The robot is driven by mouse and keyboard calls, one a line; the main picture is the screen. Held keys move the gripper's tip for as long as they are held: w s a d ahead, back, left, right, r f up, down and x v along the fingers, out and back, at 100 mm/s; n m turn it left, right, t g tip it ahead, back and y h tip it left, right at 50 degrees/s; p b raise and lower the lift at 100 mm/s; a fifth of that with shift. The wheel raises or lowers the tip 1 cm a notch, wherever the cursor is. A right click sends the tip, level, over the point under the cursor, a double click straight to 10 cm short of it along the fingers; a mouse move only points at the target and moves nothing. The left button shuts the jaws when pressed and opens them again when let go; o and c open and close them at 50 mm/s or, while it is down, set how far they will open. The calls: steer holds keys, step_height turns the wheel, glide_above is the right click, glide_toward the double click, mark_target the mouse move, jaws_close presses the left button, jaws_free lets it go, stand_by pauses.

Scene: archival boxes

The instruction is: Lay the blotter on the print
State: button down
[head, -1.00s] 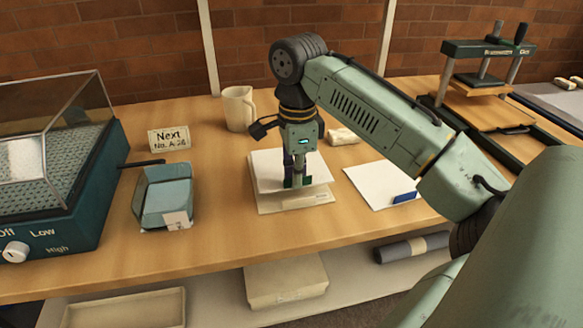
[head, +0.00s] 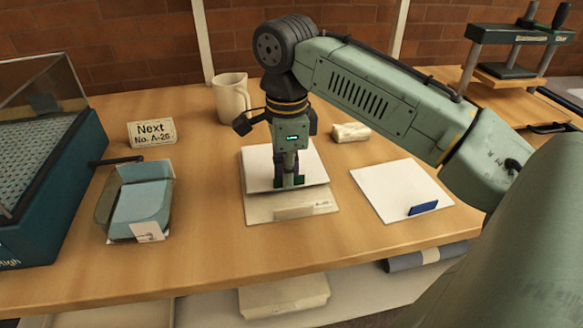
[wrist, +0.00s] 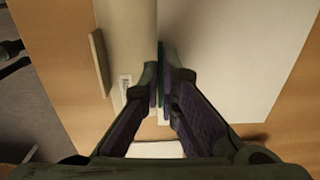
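A white sheet, which I take for the blotter (head: 264,163), lies over or just above a cream folder-like base (head: 258,207) with a small label block at its front. The sheet and base also show in the wrist view, the sheet (wrist: 220,60) at right. My gripper (head: 289,182) points down at the sheet's front edge. In the wrist view its fingers (wrist: 160,88) are nearly together on a green tab at that edge. The print is not clearly visible; the sheet may hide it. Whether the sheet touches the base is unclear.
Another white sheet (head: 392,188) with a blue tab (head: 423,208) lies at right. A blue tray (head: 143,205), a sign (head: 151,132), a mug (head: 231,98) and a cream block (head: 351,132) stand around. A press (head: 505,70) is at back right.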

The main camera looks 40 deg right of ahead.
steer(key=shift+f+b, duration=0.35)
steer(key=shift+f, duration=0.2)
steer(key=shift+a, duration=0.1)
steer(key=c, duration=1.8)
jaws_free()
steer(key=shift+f, duration=0.1)
step_height(320, 180, up, 12)
steer(key=shift+r, duration=0.2)
